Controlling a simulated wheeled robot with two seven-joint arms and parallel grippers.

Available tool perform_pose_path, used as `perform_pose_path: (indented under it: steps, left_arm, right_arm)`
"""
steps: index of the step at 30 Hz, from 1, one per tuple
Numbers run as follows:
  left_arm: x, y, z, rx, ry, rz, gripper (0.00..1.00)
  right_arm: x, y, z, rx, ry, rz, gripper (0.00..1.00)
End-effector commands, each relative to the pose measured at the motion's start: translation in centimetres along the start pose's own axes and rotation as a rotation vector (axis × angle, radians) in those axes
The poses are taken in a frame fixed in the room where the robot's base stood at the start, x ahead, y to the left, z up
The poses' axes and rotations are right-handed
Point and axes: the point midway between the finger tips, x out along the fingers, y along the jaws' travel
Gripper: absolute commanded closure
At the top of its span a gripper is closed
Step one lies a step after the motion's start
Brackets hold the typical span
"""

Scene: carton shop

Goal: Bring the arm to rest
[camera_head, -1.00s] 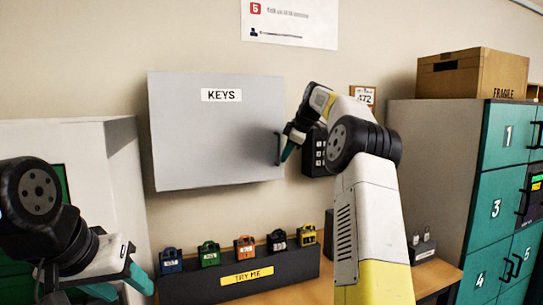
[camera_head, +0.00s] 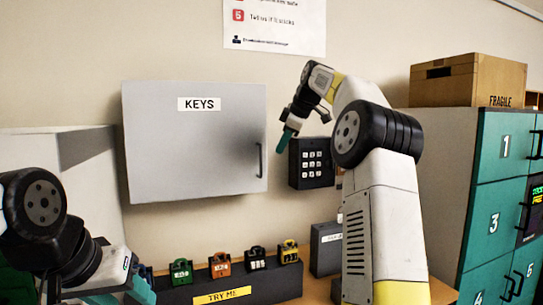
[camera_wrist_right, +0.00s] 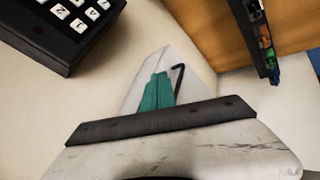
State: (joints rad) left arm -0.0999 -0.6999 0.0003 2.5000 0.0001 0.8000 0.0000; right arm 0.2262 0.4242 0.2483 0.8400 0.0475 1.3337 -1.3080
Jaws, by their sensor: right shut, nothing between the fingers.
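My right gripper (camera_head: 287,137) is in front of the wall, between the grey key cabinet (camera_head: 195,145) and the black keypad (camera_head: 312,163). Its teal fingers are together and empty; they also show in the right wrist view (camera_wrist_right: 157,92). The cabinet, labelled KEYS, hangs with its door shut. Its dark handle (camera_head: 259,160) is just below and left of the fingers, apart from them as far as I can tell. My left gripper (camera_head: 125,295) is at the lower left, cut by the frame edge, and its opening is not clear.
Several coloured padlocks (camera_head: 220,264) stand on a black TRY ME stand (camera_head: 255,287) below the cabinet. Teal numbered lockers (camera_head: 490,214) with a FRAGILE carton (camera_head: 468,82) on top stand at right. A grey box (camera_head: 326,249) sits beside the stand.

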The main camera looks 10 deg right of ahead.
Motion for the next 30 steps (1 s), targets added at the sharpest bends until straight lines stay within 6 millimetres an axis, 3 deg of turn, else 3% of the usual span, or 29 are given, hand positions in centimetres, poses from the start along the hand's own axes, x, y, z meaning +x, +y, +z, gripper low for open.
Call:
perform_pose_path:
  steps: [5, 8, 14, 19, 24, 27, 30]
  left_arm:
    - [0.0, 0.0, 0.0, 0.0, 0.0, 0.0, 0.5]
    - [0.0, 0.0, 0.0, 0.0, 0.0, 0.0, 0.5]
    - [0.0, 0.0, 0.0, 0.0, 0.0, 0.0, 0.5]
    - [0.0, 0.0, 0.0, 0.0, 0.0, 0.0, 0.5]
    - [0.0, 0.0, 0.0, 0.0, 0.0, 0.0, 0.5]
    - [0.0, 0.0, 0.0, 0.0, 0.0, 0.0, 0.5]
    - [0.0, 0.0, 0.0, 0.0, 0.0, 0.0, 0.5]
  right_arm:
    - [-1.3, -1.8, -1.0, 0.035, -0.012, -0.004, 1.0]
    - [-2.6, -4.6, -1.8, 0.114, -0.032, 0.0, 1.0]
    - [-5.0, -13.8, -1.5, 0.371, -0.078, 0.023, 1.0]
    - [-5.9, -22.7, 1.0, 0.616, -0.094, 0.046, 1.0]
    - [-5.4, -32.1, 4.8, 0.863, -0.088, 0.063, 1.0]
    - [-4.5, -36.8, 7.0, 0.987, -0.081, 0.063, 1.0]
    - [-3.6, -40.3, 8.5, 1.079, -0.074, 0.06, 1.0]
